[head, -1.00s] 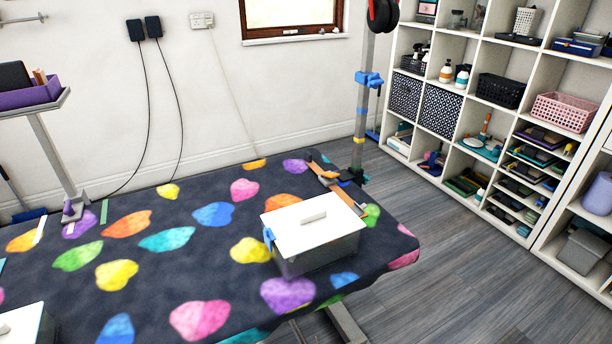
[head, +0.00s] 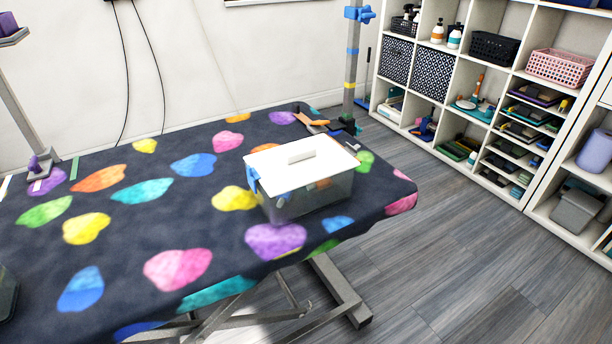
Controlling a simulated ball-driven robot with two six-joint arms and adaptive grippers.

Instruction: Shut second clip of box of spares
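The box of spares (head: 305,200) stands on the grooming table near its right end. It has clear, greyish walls and a white lid (head: 300,162) with a white handle, and the lid lies on top. A blue clip (head: 253,180) shows at the box's left end; I cannot tell whether it is latched. The right end and far side of the box are hidden, so no second clip is seen. Neither of my grippers is in view.
The table (head: 130,235) has a dark cover with coloured patches and is mostly clear. A grey post (head: 351,75) with blue clamps rises behind the box. Orange-brown tools lie near its foot. A white shelf unit (head: 455,80) stands at the right. Part of another container (head: 8,295) shows at the left edge.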

